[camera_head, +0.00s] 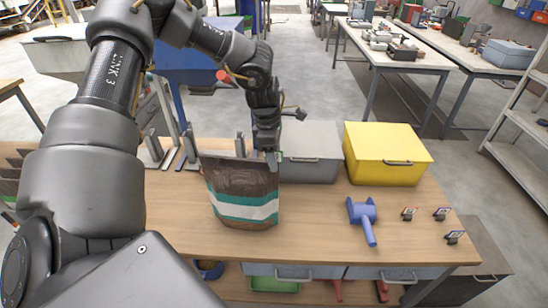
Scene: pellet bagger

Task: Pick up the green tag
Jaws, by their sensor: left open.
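I cannot make out a green tag for certain. Three small dark items with pale and orange faces, possibly tag holders, stand at the right end of the wooden table: one on the left (408,214), one on the right (441,214) and one in front (454,237). My left gripper (257,154) is open, pointing down at the top edge of a brown bag with teal and white bands (243,195). Its fingers are close to the bag's top, and I cannot tell whether they touch it. My right gripper is not in view.
A yellow box (385,150) and a grey box (310,150) stand at the table's back. A blue scoop (363,218) lies right of the bag. The wooden table (320,225) is clear between bag and scoop. A green tray (275,285) sits below.

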